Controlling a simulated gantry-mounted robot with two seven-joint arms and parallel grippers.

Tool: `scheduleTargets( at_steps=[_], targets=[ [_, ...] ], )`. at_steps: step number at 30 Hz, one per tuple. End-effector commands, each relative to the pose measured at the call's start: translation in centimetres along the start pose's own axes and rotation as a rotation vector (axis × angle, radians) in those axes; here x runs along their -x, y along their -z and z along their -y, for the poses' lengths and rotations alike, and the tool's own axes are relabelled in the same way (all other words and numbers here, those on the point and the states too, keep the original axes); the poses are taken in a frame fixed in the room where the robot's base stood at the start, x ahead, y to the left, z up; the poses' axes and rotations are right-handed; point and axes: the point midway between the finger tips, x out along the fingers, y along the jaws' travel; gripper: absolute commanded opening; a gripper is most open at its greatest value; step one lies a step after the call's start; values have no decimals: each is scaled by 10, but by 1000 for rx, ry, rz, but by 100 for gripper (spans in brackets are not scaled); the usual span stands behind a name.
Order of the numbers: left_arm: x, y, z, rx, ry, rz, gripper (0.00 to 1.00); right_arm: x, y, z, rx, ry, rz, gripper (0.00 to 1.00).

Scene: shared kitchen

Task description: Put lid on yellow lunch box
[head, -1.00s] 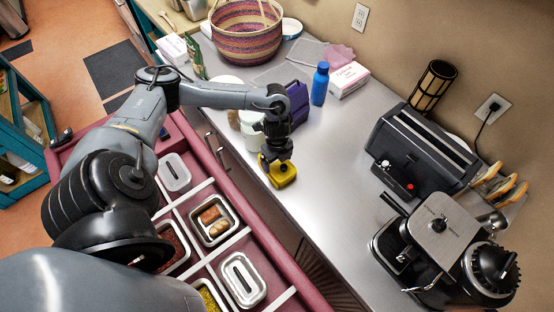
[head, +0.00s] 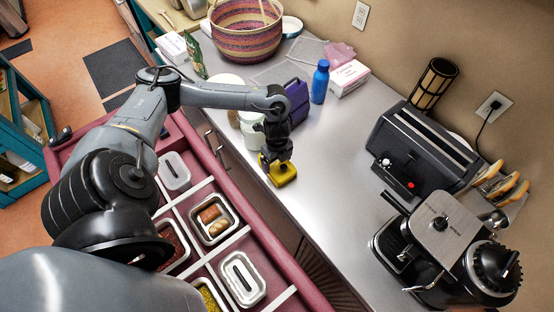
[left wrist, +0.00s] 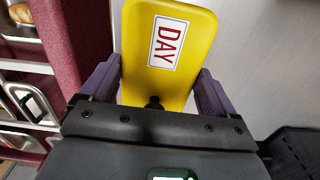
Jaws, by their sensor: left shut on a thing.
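A yellow piece with rounded corners and a white label reading DAY (left wrist: 170,40) is at my left gripper in the left wrist view. In the head view the yellow piece (head: 284,176) is at the counter's front edge, under the gripper. I cannot tell whether it is the lid alone or whether a box lies beneath it. My left gripper (head: 276,160) points down and is shut on it. In the left wrist view its fingers lie on either side and a small black knob shows between them. My right gripper is not in view.
A purple box (head: 296,101), a white jar (head: 251,131) and a blue bottle (head: 320,82) stand behind the gripper. A pink drawer (head: 262,238) with metal containers is open in front. A toaster (head: 425,140) and coffee machine (head: 440,240) stand right; mid-counter is clear.

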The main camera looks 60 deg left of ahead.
Motion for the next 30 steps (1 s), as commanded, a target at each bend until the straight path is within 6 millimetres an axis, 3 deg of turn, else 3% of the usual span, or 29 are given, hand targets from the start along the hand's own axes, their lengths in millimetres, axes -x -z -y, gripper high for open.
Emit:
scheduleTargets(
  at_steps=[4,5,6,17,30],
  targets=[
    [-2,0,0,0,0,0,55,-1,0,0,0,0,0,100],
    [-2,0,0,0,0,0,94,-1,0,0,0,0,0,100],
    [-2,0,0,0,0,0,100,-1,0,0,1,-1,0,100],
    [4,0,0,-1,1,-1,100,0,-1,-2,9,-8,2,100],
    [73,0,1,-2,3,0,100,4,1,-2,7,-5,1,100]
  ],
)
